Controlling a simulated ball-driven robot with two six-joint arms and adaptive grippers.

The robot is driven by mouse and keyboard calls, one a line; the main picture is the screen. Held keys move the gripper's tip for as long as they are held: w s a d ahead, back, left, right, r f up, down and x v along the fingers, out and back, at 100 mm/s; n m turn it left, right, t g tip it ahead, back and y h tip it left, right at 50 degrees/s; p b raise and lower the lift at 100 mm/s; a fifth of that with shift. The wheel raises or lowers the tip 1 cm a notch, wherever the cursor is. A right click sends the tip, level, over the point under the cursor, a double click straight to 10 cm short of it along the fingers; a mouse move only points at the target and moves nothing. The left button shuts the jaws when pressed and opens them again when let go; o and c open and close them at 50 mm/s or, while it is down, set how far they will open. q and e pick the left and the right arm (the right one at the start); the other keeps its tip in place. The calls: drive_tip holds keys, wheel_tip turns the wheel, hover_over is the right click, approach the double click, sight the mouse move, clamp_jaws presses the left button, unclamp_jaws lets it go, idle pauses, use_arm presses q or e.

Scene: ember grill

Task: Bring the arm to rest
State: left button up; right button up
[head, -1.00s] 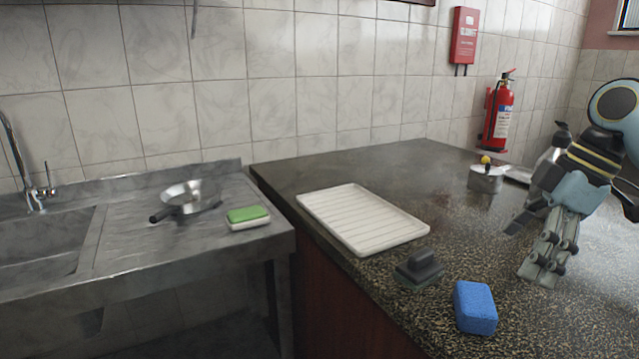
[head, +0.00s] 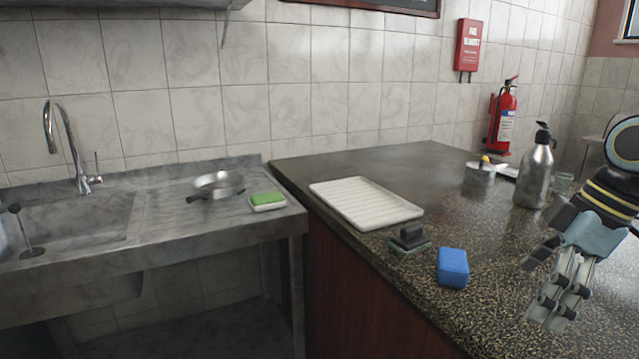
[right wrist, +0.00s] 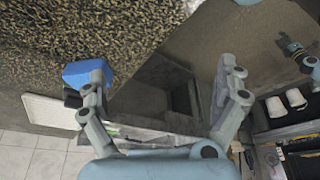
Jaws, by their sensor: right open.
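My right gripper (head: 556,308) hangs at the right of the head view, fingers pointing down, in front of the dark speckled counter (head: 500,275). The sponge (right wrist: 84,72) also shows behind the left finger in the right wrist view.
A white ribbed tray (head: 365,203) and a dark scrubber (head: 409,238) lie on the counter. A metal bottle (head: 535,175) stands behind my right arm. On the steel sink unit at left are a pan (head: 218,185) and a green-topped sponge (head: 267,200).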

drive_tip(key=s+f, duration=0.1)
drive_tip(key=s+a+f+m, duration=0.1)
drive_tip(key=shift+a+f, duration=0.15)
drive_tip(key=shift+f, duration=0.25)
drive_tip(key=s+a+f+m+t+h, duration=0.1)
drive_tip(key=s+a+f+m+h, duration=0.3)
drive_tip(key=s, duration=0.7)
drive_tip(key=s+a+f+m+t, duration=0.1)
drive_tip(key=s+m, duration=0.6)
drive_tip(key=s, duration=0.3)
drive_tip(key=s+d+f+g+b, duration=0.1)
drive_tip(key=d+f+b, duration=0.15)
drive_tip(key=f, duration=1.45)
drive_tip(key=s+d+f+g+b, duration=0.1)
drive_tip(key=s+f+b, duration=0.15)
drive_tip(key=f, duration=1.45)
use_arm(q)
wheel_tip(320, 180, down, 9)
drive_tip(key=s+b, duration=0.1)
drive_tip(key=b, duration=0.3)
use_arm(e)
drive_tip(key=s+f, duration=1.6)
drive_tip(key=f, duration=0.1)
drive_tip(key=shift+s+d+f+g, duration=0.25)
drive_tip(key=shift+s+g, duration=0.05)
drive_tip(key=shift+g, duration=0.1)
use_arm(q)
drive_tip(key=shift+s+f, duration=0.1)
